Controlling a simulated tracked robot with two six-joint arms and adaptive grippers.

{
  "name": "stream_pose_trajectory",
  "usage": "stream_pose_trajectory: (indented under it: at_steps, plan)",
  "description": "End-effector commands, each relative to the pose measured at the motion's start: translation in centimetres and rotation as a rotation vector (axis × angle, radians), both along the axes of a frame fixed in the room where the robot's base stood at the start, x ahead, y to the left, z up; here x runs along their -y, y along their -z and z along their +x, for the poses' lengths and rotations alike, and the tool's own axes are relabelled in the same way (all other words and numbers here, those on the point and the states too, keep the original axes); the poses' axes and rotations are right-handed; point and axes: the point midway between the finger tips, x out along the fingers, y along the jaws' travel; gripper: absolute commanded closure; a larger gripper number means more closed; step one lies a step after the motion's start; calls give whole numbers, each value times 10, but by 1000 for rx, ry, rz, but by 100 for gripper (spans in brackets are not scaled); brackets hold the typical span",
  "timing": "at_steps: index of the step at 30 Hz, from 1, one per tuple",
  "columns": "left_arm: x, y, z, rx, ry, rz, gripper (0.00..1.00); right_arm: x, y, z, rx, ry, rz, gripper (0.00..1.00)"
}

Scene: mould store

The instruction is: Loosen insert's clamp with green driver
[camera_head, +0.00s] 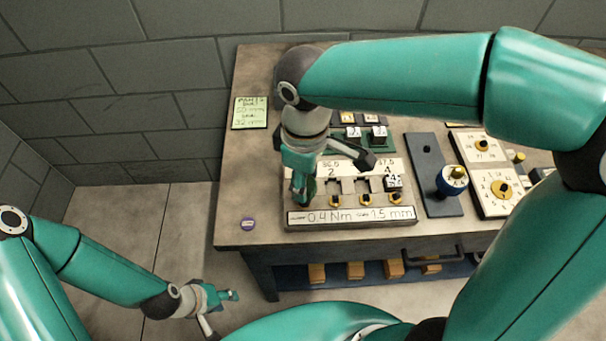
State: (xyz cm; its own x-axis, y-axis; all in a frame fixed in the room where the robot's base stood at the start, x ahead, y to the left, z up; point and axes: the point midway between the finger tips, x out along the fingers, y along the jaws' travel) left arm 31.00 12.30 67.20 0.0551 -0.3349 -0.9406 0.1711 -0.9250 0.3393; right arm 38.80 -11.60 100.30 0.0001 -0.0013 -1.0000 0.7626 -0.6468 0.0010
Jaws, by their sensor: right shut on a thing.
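My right gripper (318,182) reaches down over the left end of a pale fixture (321,168) on the bench. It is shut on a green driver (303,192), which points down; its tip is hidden. The fixture has brass clamp screws (365,200) in a row along its front and slots behind them. A small numbered insert (393,182) sits at the fixture's right end, behind the right screw (396,199). A front plate (350,217) reads 0.4 Nm and 1.5 mm. My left gripper (224,312) is open and empty, low in front of the bench's left side.
A dark plate with a blue-and-yellow knob (453,181) and white dial panels (496,190) stand to the right. A green tray of small blocks (365,143) lies behind the fixture. A note card (250,113) and purple disc (248,224) lie on the left. Wooden blocks (355,270) sit on the shelf below.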

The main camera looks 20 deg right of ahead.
Motion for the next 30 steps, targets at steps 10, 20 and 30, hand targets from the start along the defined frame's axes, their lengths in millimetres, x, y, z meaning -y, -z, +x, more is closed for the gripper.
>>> stream_pose_trajectory:
  at_steps: [10,20,30]
  plan:
    - [0,-6,0,0,0,0,60,0,0,0,1,-191,0,100]
    - [0,-13,0,0,0,0,60,0,-1,0,-1,-337,-1,100]
    - [0,-18,0,0,0,0,60,0,2,0,-1,-541,0,100]
